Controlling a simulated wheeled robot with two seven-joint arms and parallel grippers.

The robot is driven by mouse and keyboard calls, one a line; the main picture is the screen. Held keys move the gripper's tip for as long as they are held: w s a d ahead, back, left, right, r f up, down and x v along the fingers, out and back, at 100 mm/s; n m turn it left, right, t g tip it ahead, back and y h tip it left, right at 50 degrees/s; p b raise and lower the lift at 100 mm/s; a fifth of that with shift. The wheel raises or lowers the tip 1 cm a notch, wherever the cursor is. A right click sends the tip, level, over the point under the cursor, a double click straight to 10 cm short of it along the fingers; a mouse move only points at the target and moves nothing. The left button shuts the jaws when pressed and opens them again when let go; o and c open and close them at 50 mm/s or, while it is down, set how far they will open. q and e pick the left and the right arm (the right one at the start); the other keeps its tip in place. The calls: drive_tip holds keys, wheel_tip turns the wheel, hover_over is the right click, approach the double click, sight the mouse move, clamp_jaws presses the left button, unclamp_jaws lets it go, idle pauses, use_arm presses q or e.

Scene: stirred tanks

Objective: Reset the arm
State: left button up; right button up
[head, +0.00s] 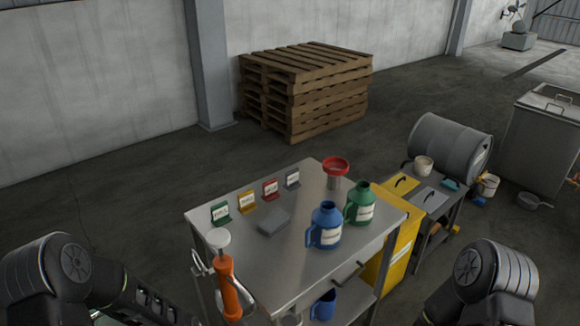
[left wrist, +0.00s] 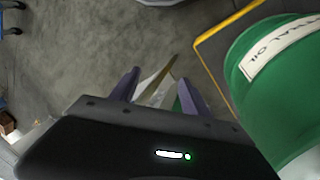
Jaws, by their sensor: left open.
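My left arm (head: 75,270) comes in at the lower left of the head view, and its gripper is out of that frame. In the left wrist view my left gripper (left wrist: 158,84) has its two purple-grey fingers apart. A pale, pointed thing and a bit of green show between and behind the fingers, and I cannot tell what they are. A large green labelled container (left wrist: 270,80) fills the right of that view, close beside the gripper. My right arm (head: 485,275) shows at the lower right of the head view; its gripper is out of frame.
A steel table (head: 290,255) holds a blue jug (head: 325,226), a green jug (head: 360,204), a red-rimmed funnel (head: 336,168), a grey block (head: 273,221) and several coloured signs. An orange tool (head: 229,285) hangs at its left side.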

use_arm(q)
drive_tip(key=s+d+f+n, duration=0.2)
drive_tip(key=s+d, duration=0.2)
drive_tip(key=s, duration=0.4)
drive_tip(key=s+d+f+n, duration=0.1)
drive_tip(key=s+d+n, duration=0.1)
drive_tip(key=s+d, duration=0.35)
wheel_tip(320, 180, down, 10)
drive_tip(key=a+b, duration=0.1)
drive_tip(key=b, duration=0.9)
drive_tip(key=shift+s+h, duration=0.3)
drive_tip(key=shift+r, duration=0.1)
drive_tip(key=shift+a, duration=0.1)
